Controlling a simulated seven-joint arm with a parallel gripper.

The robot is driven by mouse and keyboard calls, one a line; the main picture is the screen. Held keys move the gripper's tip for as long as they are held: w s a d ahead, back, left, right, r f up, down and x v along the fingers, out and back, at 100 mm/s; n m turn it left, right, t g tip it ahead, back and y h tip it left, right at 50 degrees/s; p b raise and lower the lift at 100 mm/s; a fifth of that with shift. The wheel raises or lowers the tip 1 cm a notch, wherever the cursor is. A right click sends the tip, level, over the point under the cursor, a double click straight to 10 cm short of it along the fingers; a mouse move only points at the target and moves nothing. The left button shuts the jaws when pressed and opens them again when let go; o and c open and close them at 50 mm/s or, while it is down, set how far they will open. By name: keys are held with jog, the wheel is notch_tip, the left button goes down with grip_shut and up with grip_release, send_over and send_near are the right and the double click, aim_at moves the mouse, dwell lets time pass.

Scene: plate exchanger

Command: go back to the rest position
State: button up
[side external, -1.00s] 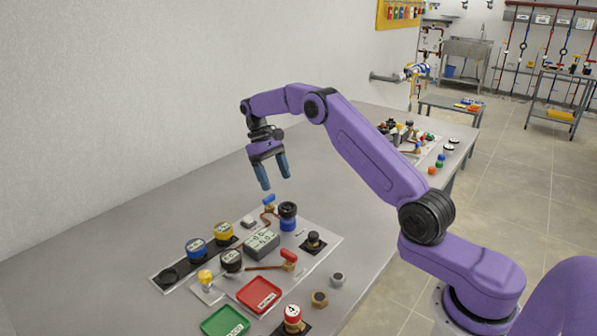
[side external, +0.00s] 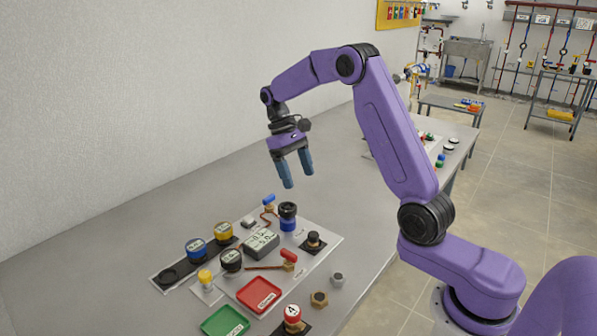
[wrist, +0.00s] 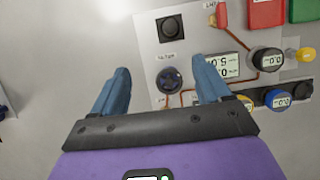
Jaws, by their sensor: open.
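My gripper (side external: 298,184) is open and empty, with blue fingers pointing down. It hangs in the air above the table, beyond the far end of the panel board (side external: 330,240). In the wrist view my gripper's fingers (wrist: 160,92) are spread apart with nothing gripped between them. The black-and-blue knob (side external: 288,215) stands upright on the board below my gripper; it also shows in the wrist view (wrist: 170,80), lying between the two fingers in the picture but well below them.
The board carries a grey display (side external: 261,244), a red-handled valve (side external: 289,256) and several round gauges. A red tray (side external: 259,294) and a green tray (side external: 225,322) lie at the near end. The left part of the table (side external: 150,235) is clear. A wall stands behind it.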

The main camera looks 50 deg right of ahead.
jog(key=shift+s+r, duration=0.15)
jog(key=shift+s, duration=0.15)
jog(key=shift+a, duration=0.15)
jog(key=s+a+r+n+t+h, duration=0.1)
jog(key=s+a+r+n+t, duration=0.2)
jog(key=s+a+n, duration=0.7)
jog(key=s+a+f+n+t, duration=0.1)
jog(key=s, duration=0.9)
jog(key=s+a+f+n+y, duration=0.1)
jog(key=s+a, duration=0.1)
jog(key=s, duration=0.9)
jog(key=shift+n+t, duration=0.4)
